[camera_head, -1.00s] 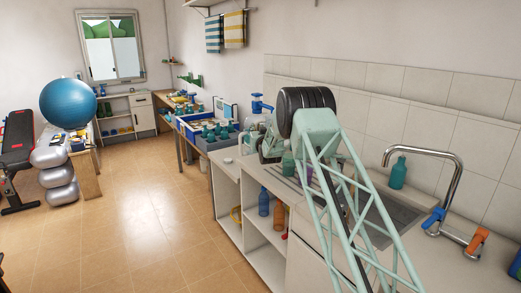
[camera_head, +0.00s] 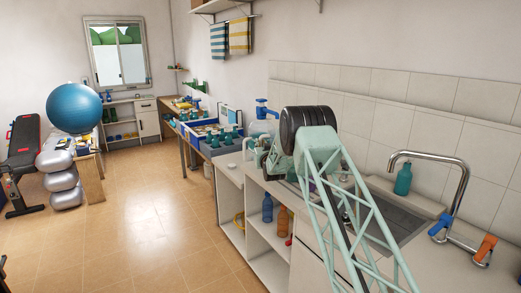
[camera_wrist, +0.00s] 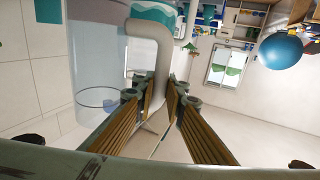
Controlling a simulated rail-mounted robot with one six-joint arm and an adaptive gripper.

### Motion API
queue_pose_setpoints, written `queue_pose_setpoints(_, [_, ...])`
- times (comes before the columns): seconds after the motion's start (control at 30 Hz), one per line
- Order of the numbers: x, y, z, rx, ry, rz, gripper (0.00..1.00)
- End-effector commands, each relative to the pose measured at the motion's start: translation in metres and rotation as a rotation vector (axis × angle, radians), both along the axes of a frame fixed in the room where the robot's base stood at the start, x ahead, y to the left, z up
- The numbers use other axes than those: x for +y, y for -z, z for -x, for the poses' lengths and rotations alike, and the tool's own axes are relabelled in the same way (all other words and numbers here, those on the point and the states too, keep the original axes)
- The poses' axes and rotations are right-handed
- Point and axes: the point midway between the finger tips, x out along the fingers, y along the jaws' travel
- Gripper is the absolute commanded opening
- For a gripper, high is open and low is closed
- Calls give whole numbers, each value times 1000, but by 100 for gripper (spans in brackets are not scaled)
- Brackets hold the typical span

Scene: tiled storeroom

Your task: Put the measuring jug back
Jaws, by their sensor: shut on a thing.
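The measuring jug (camera_wrist: 95,55) is a clear, see-through vessel with a pale grey handle (camera_wrist: 150,45). It fills the left of the wrist view, which appears upside down. My gripper (camera_wrist: 165,90) is shut on the jug's handle, with one finger on each side of it. In the head view my gripper (camera_head: 262,152) is over the far part of the counter, beyond the sink. Whether the jug touches the counter cannot be told.
A blue crate (camera_head: 210,133) with teal bottles is farther back. The sink (camera_head: 385,225), tap (camera_head: 455,180) and teal bottle (camera_head: 403,178) are at right. Open floor (camera_head: 150,220) lies left.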

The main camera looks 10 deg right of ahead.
Motion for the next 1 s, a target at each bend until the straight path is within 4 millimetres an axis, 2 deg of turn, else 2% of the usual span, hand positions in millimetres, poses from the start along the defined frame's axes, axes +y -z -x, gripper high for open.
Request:
queue_pose_setpoints(0.1, [0,13,0,1,0,0,0])
queue_pose_setpoints(0.3, [0,27,0,-1,0,0,0])
queue_pose_setpoints(0.87, [0,32,0,-1,0,0,0])
queue_pose_setpoints(0.9, [0,33,0,1,0,0,13])
queue_pose_setpoints(1.0, [0,33,0,1,0,0,22])
